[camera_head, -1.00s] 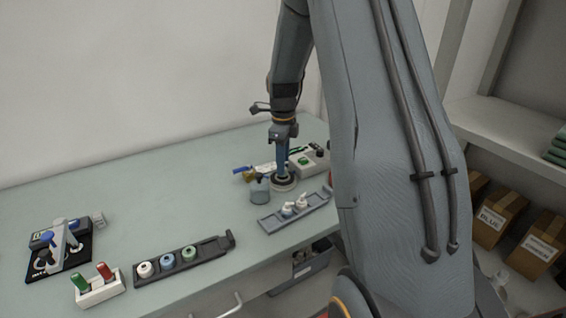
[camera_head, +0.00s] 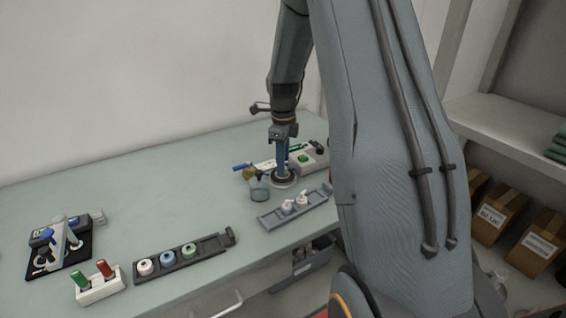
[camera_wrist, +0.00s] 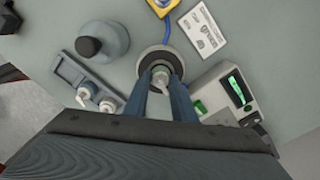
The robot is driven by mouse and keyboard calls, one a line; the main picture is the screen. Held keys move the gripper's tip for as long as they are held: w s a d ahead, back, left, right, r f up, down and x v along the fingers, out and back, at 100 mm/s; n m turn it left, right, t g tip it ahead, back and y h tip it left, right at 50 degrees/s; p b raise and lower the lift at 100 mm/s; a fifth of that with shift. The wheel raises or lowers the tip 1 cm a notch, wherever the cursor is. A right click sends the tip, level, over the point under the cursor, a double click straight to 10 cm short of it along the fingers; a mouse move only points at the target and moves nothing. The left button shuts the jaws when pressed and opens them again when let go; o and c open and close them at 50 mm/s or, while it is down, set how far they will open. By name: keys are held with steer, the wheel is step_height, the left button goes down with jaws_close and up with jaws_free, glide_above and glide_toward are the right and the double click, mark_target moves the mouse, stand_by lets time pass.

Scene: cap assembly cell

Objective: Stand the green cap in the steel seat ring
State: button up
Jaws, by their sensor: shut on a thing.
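My gripper (camera_wrist: 160,82) points down at the round steel seat ring (camera_wrist: 144,59) and is shut on a small pale cap-like piece (camera_wrist: 161,76). The piece looks grey-white, not green, in the wrist view. It appears over the middle of the ring; I cannot tell whether it touches. In the head view my gripper (camera_head: 282,172) stands over the ring (camera_head: 283,184), and the fingers hide the piece. A green cap (camera_head: 189,250) sits in the dark tray (camera_head: 216,246) at the front, beside a blue and a white one.
A grey bottle (camera_head: 260,189) stands close left of the ring. A tray (camera_head: 270,222) with white pump caps lies in front. A control box (camera_head: 312,159) with a green button is at right. A red-and-green marker holder (camera_head: 100,290) stands front left. The table's middle is clear.

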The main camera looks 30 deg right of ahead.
steer(key=shift+f, duration=0.1)
steer(key=o, duration=0.8)
steer(key=shift+r+p, duration=2.2)
steer(key=shift+r, duration=1.3)
